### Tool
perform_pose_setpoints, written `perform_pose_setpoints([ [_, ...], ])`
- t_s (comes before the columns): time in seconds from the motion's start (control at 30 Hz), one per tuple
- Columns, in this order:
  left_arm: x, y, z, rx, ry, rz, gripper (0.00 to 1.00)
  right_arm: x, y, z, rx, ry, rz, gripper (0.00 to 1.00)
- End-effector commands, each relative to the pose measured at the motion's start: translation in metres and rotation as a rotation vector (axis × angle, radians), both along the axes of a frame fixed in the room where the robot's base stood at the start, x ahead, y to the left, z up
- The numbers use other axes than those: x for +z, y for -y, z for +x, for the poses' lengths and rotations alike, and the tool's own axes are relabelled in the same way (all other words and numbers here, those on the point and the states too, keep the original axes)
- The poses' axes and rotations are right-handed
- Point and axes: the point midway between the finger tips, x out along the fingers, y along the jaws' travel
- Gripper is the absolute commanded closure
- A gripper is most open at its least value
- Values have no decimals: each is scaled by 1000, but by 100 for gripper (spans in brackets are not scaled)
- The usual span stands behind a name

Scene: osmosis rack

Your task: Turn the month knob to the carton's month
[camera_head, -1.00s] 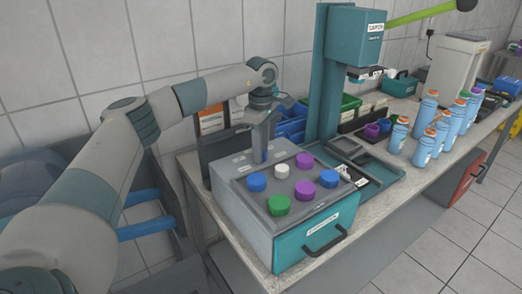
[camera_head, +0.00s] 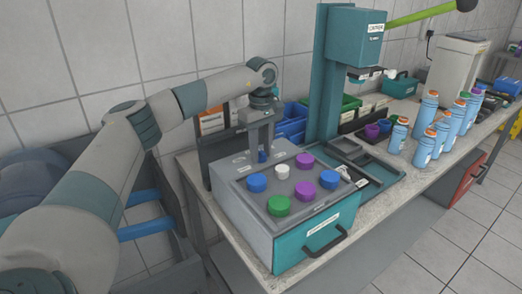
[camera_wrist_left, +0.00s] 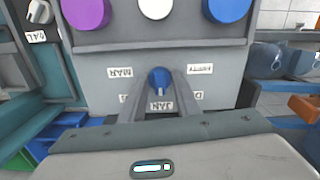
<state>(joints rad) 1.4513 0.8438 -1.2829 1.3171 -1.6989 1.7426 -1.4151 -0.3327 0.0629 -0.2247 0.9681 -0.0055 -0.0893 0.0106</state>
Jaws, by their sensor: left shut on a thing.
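The blue month knob (camera_wrist_left: 159,77) stands on the top of the grey box (camera_wrist_left: 222,75). In the wrist view, labels around it appear upside down; JAN (camera_wrist_left: 160,106) lies between my fingers and MAR (camera_wrist_left: 119,72) lies to the upper left. A pale mark on the knob's near side seems to face JAN. My left gripper (camera_head: 262,153) points down with its two fingers on either side of the knob, shut on it. The knob (camera_head: 262,157) is partly hidden in the head view. No carton with a readable month shows. My right gripper is out of view.
Blue, white, purple and green caps (camera_head: 279,205) sit on the box top near the knob. A teal stand (camera_head: 328,75) rises behind to the right. Several blue bottles (camera_head: 423,152) stand farther right. An orange and white item (camera_head: 212,119) is behind the arm.

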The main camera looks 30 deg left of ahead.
Motion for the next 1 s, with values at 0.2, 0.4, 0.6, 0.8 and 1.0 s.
perform_pose_setpoints([
  [0.2,2,0,1,2,4,0,56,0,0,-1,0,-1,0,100],
  [0.4,1,0,0,2,2,-1,52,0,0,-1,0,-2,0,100],
  [0.6,2,0,0,2,2,-1,52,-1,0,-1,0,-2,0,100],
  [0.8,14,0,1,2,3,-1,52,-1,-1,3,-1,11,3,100],
  [1.0,44,0,1,2,6,-2,52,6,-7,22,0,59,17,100],
])
